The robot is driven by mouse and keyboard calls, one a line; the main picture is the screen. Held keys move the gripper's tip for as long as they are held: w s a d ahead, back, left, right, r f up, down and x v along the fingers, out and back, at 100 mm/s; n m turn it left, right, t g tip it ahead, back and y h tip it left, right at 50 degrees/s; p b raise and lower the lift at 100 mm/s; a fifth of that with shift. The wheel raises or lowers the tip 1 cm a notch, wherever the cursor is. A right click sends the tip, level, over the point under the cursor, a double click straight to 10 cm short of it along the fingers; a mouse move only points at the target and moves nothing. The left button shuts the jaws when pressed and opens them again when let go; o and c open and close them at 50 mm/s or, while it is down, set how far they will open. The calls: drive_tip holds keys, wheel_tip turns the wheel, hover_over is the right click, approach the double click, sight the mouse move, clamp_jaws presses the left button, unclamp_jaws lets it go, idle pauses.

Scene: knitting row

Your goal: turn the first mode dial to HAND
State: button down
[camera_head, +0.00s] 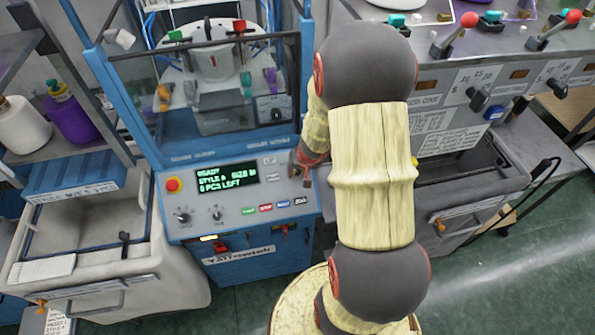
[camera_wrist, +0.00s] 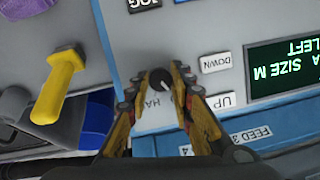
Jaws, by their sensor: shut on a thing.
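My gripper (camera_wrist: 159,80) is shut on a small dark round dial (camera_wrist: 161,82) on the grey panel, one finger on each side of it. A short pale pointer line shows on the dial's face; its exact setting is hard to read. Letters starting "HA" (camera_wrist: 153,102) are printed beside the dial, and a finger covers the rest. In the head view my gripper (camera_head: 304,164) is at the right edge of the blue machine's control panel (camera_head: 232,205); the dial is hidden there.
UP (camera_wrist: 226,99) and DOWN (camera_wrist: 215,62) buttons and a lit screen (camera_wrist: 285,70) lie close to the fingers. A yellow lever (camera_wrist: 59,82) stands out on the other side. A red stop button (camera_head: 173,184) and coloured keys (camera_head: 266,208) are on the panel.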

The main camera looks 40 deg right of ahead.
drive_tip(key=shift+f+b, duration=0.1)
drive_tip(key=shift+b, duration=0.2)
drive_tip(key=m+b, duration=0.2)
drive_tip(key=shift+d+f+b, duration=0.1)
drive_tip(key=shift+f+b, duration=0.05)
drive_tip(key=shift+b, duration=0.2)
drive_tip(key=m+t+b, duration=0.1)
drive_tip(key=m+b, duration=0.2)
drive_tip(key=b, duration=0.1)
drive_tip(key=shift+s+m+y+b, duration=0.1)
drive_tip(key=shift+m+y+b, duration=0.2)
drive_tip(key=shift+y+b, duration=0.1)
drive_tip(key=m+t+b, duration=0.1)
drive_tip(key=m+b, duration=0.2)
drive_tip(key=shift+b, duration=0.4)
drive_tip(key=shift+s+m+t+b, duration=0.1)
drive_tip(key=shift+m+t+b, duration=0.3)
drive_tip(key=shift+m+b, duration=0.7)
drive_tip(key=c, duration=1.6)
unclamp_jaws()
drive_tip(key=shift+o, duration=0.2)
